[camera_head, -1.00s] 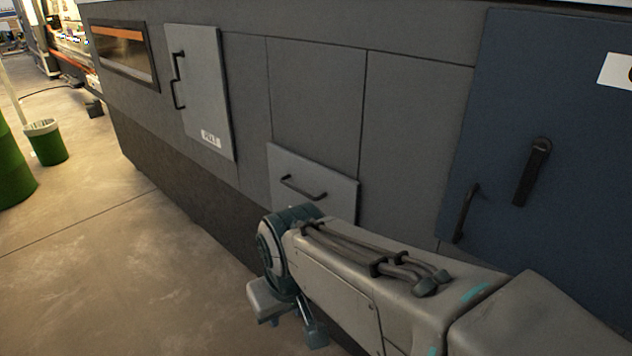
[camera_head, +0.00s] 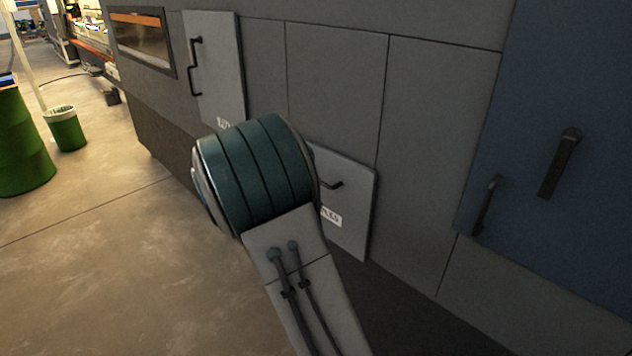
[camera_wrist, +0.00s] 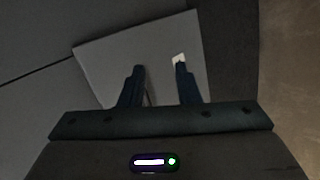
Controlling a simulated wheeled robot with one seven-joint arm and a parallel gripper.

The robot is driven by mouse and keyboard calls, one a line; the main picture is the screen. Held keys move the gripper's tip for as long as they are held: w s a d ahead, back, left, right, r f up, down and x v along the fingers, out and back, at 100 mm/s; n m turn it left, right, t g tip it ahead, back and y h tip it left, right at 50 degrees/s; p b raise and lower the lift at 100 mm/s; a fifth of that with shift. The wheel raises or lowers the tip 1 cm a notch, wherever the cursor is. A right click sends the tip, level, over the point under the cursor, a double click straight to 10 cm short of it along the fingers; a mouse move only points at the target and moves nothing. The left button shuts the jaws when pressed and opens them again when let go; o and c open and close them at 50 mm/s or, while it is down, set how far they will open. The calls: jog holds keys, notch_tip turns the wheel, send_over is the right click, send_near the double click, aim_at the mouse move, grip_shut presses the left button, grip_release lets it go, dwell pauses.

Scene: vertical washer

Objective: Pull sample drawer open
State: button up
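The sample drawer's grey front (camera_head: 352,210) is low on the machine face in the head view, with a dark bar handle (camera_head: 334,184) and a white label (camera_head: 331,217). My arm covers its left part and part of the handle. In the wrist view a pale grey panel (camera_wrist: 100,55), apparently the drawer front, lies ahead, with a white label (camera_wrist: 179,58). My gripper (camera_wrist: 160,75) has its two dark fingers apart in front of it. A thin dark line, perhaps the handle, shows beside the left finger; contact cannot be told. My gripper is hidden in the head view.
A grey door (camera_head: 216,75) with a handle is up to the left, beside a window (camera_head: 141,41). A blue door (camera_head: 545,170) with dark handles is at right. A green bin (camera_head: 67,130) and green drum (camera_head: 22,142) stand far left. Floor at left is clear.

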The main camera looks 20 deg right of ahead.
jog(key=w+a+f+n+t+h, duration=0.25)
jog(key=w+t+h, duration=0.2)
jog(key=w, duration=0.75)
jog(key=shift+n+g, duration=0.25)
jog(key=x, duration=0.4)
jog(key=p+x, duration=0.1)
jog(key=x, duration=0.4)
jog(key=r+p+x, duration=0.1)
jog(key=x, duration=0.3)
jog(key=shift+w+d+f, duration=0.1)
jog(key=shift+w+d, duration=0.05)
jog(key=shift+d, duration=0.1)
grip_shut()
